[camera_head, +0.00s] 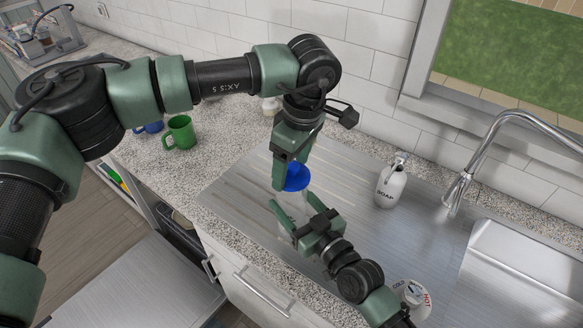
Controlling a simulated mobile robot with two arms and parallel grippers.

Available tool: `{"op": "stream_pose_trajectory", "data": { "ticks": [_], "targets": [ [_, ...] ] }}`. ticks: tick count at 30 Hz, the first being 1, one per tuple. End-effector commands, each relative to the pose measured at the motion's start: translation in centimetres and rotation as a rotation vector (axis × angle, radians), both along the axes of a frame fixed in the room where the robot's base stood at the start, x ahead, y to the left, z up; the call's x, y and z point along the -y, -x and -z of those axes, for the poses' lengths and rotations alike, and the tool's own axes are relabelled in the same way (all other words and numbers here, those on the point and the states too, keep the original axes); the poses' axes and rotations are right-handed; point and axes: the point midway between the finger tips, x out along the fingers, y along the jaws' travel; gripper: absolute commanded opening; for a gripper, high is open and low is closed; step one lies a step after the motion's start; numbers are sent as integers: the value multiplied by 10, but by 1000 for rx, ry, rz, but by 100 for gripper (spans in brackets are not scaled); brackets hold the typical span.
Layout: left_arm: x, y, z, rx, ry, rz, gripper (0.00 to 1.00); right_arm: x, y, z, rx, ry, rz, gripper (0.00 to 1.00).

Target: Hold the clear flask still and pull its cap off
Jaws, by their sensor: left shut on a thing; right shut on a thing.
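The clear flask (291,213) is upright over the metal drainboard, and its see-through body is hard to make out. Its blue cap (296,181) sits at its top. My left gripper (290,173) points down from above and is shut on the cap, partly covering it. My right gripper (292,203) reaches in from the lower right, below the left one, and is shut around the flask's body. I cannot tell whether there is a gap between cap and flask. The flask's lower part is partly hidden by the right gripper.
A white soap bottle (390,187) stands right of the flask. The faucet (490,150) and sink (515,265) are farther right. A green mug (180,132) and a blue mug (150,127) stand on the speckled counter (225,150) at left. Drainboard between flask and soap is clear.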

Motion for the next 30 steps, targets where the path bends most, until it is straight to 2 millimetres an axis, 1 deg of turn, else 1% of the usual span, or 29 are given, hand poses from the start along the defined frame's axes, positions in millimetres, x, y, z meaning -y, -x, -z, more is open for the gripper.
{"op": "stream_pose_trajectory", "data": {
  "ticks": [13, 16, 21, 23, 29, 30],
  "targets": [
    [0, 0, -5, 0, 1, 0, 22, 0, 0, -1, 1, -1, 0, 0],
    [0, 0, -13, 1, 2, -1, 22, 0, 0, -1, 1, -1, 0, 0],
    [0, 0, -35, 2, 1, -1, 22, 0, 0, -1, 1, -1, 0, 0],
    [0, 0, -41, 2, 1, 0, 22, 0, 0, 0, 1, -1, 0, 0],
    [0, 0, -43, -1, 1, 0, 22, 0, 0, 0, 1, -1, 0, 0],
    [0, 0, -43, -1, 1, 0, 22, 0, 0, 0, 1, -1, 0, 65]
  ]
}}
